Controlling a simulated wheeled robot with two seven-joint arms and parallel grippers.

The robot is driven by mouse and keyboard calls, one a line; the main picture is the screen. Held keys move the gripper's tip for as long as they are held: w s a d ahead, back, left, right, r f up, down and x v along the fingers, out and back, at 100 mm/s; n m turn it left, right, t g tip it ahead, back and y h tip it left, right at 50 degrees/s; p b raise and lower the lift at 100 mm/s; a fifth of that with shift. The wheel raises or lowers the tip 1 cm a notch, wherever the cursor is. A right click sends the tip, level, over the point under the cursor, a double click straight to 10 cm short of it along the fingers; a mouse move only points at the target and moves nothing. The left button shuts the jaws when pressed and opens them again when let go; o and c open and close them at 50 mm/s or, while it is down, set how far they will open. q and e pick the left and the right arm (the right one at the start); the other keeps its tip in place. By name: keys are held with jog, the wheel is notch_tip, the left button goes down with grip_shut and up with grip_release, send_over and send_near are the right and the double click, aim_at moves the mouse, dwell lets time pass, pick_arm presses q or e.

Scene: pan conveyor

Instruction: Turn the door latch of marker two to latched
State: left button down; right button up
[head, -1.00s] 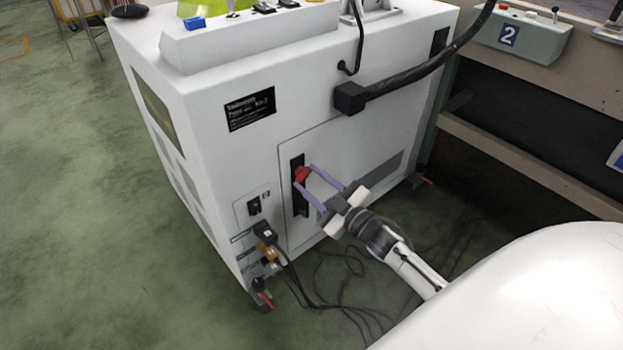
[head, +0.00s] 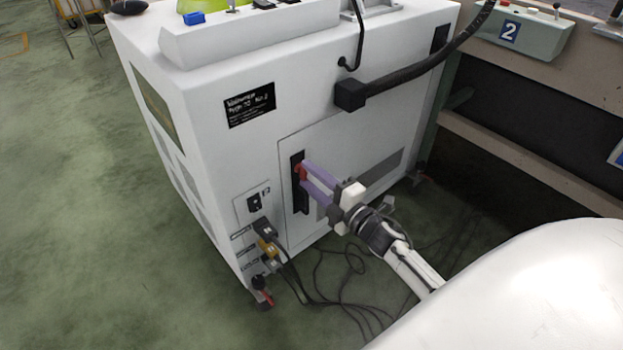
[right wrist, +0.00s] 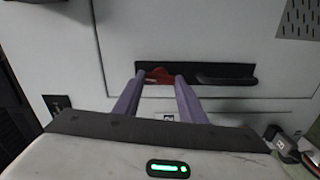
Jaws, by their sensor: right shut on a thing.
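The door latch is a red knob (head: 300,172) on a black plate (head: 301,205), set in the door panel on the front of the white marker cabinet (head: 222,165). My right gripper (head: 306,174) is at the latch, its purple fingers shut on the red knob. In the right wrist view the red knob (right wrist: 159,75) sits between the two finger tips, against the black plate (right wrist: 225,73); the fingers partly hide it. My left gripper is not in view.
Plugs and black cables (head: 272,240) hang from sockets at the cabinet's lower left and run over the floor. A thick black hose (head: 420,75) leaves the front. A box marked 2 (head: 520,35) sits on the rail at upper right. Green floor is free at left.

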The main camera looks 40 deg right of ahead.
jog(key=shift+n, duration=0.4)
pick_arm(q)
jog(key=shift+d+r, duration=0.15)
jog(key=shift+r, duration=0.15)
pick_arm(e)
jog(key=shift+n, duration=0.3)
jog(key=o, duration=1.1)
jog(key=shift+c, duration=0.2)
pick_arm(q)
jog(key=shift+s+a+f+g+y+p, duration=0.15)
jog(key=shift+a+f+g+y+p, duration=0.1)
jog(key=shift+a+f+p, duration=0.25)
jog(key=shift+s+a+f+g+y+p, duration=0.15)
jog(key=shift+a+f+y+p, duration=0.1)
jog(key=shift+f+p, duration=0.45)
pick_arm(e)
jog(key=s, duration=1)
jog(key=shift+s+d, duration=0.2)
jog(key=shift+d, duration=0.2)
